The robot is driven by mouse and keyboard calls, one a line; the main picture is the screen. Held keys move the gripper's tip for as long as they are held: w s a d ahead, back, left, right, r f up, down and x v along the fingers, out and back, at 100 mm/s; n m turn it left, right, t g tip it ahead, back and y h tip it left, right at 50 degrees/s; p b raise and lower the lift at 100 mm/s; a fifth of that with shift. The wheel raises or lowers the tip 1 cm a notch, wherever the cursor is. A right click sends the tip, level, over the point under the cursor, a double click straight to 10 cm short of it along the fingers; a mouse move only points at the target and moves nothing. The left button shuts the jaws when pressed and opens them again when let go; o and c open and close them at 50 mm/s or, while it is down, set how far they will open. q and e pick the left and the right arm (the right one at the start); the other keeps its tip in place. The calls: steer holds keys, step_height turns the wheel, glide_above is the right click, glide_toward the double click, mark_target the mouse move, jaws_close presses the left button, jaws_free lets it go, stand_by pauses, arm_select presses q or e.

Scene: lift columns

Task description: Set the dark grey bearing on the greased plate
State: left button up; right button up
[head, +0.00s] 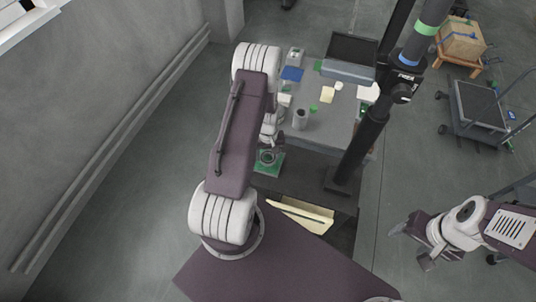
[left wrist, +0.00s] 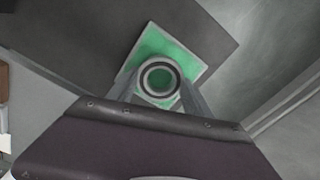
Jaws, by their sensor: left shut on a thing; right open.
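The greased plate (head: 274,169) is a green square on a dark surface in front of my column. It also shows in the left wrist view (left wrist: 154,43), with a pale border. My left gripper (head: 268,152) is over this plate, and its fingers show on both sides of the bearing in the left wrist view. It is shut on the dark grey bearing (left wrist: 159,63), a ring with green seen through its hole. I cannot tell whether the bearing touches the plate or is just above it. My right gripper (head: 426,262) is open and empty at the lower right, over the floor.
A dark post (head: 366,135) stands right of the plate. A cream tray (head: 305,214) lies nearer me. A cart (head: 479,104) and cardboard box (head: 463,41) stand at right.

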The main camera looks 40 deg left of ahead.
arm_select(q)
steer(key=shift+f, duration=0.1)
stand_by(0.4)
steer(key=shift+f+b, duration=0.35)
steer(key=shift+b, duration=0.05)
steer(key=shift+f, duration=0.1)
stand_by(0.3)
steer(key=o, duration=2.2)
steer(key=shift+r, duration=0.2)
steer(key=shift+r+p, duration=0.7)
steer(key=shift+r, duration=0.1)
steer(key=shift+r, duration=0.1)
